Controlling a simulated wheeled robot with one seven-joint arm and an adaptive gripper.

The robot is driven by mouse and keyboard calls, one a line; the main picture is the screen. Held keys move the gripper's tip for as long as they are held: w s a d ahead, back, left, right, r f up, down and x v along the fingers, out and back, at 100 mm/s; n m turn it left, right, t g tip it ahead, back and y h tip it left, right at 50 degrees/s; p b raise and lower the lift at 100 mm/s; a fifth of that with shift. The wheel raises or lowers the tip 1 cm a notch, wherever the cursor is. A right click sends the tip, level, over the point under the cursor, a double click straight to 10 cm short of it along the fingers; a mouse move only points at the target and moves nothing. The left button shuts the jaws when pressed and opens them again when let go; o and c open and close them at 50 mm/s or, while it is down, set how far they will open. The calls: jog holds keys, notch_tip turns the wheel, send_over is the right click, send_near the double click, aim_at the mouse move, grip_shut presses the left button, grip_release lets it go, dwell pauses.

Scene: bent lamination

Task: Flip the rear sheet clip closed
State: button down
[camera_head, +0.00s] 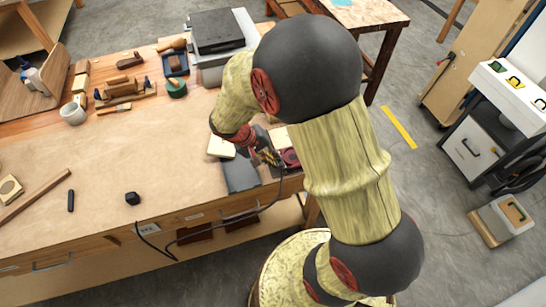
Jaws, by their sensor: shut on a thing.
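My gripper (266,154) is low at the workbench's front right edge, partly covered by my own arm. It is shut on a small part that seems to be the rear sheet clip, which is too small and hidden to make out. Under and beside it is a dark grey fixture (240,176) lying flat near the edge. A pale yellow sheet or block (221,146) lies just left of the gripper. The clip's angle cannot be told.
The wooden workbench (110,180) is largely clear left of the fixture. A black cable (215,235) hangs over its front edge. A black block (132,198) lies near the front. A grey machine (222,45), hand planes and a white mug (73,113) stand farther back.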

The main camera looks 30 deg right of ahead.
aim_at(283, 161)
jog(key=y+p, duration=0.1)
jog(key=p, duration=0.1)
jog(key=d+r+y+p, duration=0.1)
jog(key=p, duration=0.1)
jog(key=shift+s+r+t+y, duration=0.15)
jog(key=shift+s+t+y, duration=0.15)
jog(key=shift+t, duration=0.1)
jog(key=p, duration=0.1)
jog(key=y+p, duration=0.1)
jog(key=p, duration=0.1)
jog(key=shift+d+r, duration=0.1)
jog(key=shift+d, duration=0.15)
jog(key=shift+d+t+y+p, duration=0.4)
jog(key=shift+y+p, duration=0.6)
jog(key=shift+p, duration=0.15)
jog(key=shift+s+d+y, duration=0.1)
jog(key=shift+d+y, duration=0.1)
jog(key=shift+y, duration=0.4)
jog(key=shift+s+d+f+t+y+b, duration=0.1)
jog(key=shift+d+f+t+y+b, duration=0.25)
jog(key=shift+y+b, duration=0.55)
jog(key=y+b, duration=0.1)
jog(key=b, duration=0.2)
jog(key=shift+s+d+f+t+y, duration=0.15)
jog(key=shift+d+t+y, duration=0.1)
jog(key=shift+d+y, duration=0.15)
jog(key=shift+d+y+b, duration=0.15)
jog(key=shift+y+b, duration=0.65)
jog(key=shift+b, duration=0.1)
